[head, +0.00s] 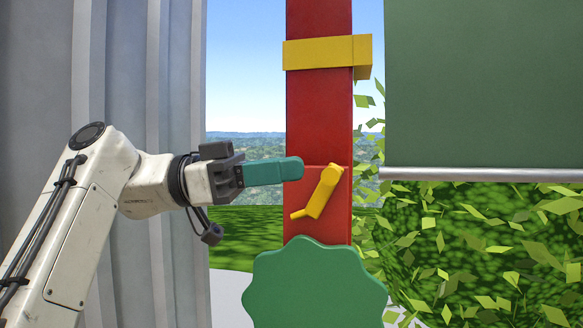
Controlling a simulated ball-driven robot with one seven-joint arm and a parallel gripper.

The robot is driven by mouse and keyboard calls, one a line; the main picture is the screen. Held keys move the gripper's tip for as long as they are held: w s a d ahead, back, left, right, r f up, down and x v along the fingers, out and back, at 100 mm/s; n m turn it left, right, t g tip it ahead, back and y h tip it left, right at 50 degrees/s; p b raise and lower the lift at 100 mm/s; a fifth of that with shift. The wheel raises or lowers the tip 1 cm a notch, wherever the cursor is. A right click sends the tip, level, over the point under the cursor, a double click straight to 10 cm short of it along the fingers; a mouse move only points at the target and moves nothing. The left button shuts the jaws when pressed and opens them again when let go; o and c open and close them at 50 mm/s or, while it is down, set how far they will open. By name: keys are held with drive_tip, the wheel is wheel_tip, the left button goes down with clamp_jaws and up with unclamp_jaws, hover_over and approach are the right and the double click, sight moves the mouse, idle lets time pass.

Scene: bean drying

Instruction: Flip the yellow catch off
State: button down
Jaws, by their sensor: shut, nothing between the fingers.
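The yellow catch (322,195) is on the front of a red post (321,110). It slants from its wider upper right end down to a small tab at the lower left. My gripper (300,169) reaches in from the left with its teal fingers shut and nothing between them. In the picture, the fingertips lie over the left part of the post, just left of the catch's upper part. A small gap shows between them and the catch. I cannot tell their distance from the post in depth.
A green scalloped wheel (318,288) sits below the catch. A yellow band (322,52) crosses the post above. A dark green panel (484,85) with a grey bottom bar hangs at right, above leafy growth (470,245). A grey corrugated wall (120,70) stands at left.

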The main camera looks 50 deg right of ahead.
drive_tip(key=v, duration=0.6)
drive_tip(key=shift+s, duration=0.1)
idle(0.6)
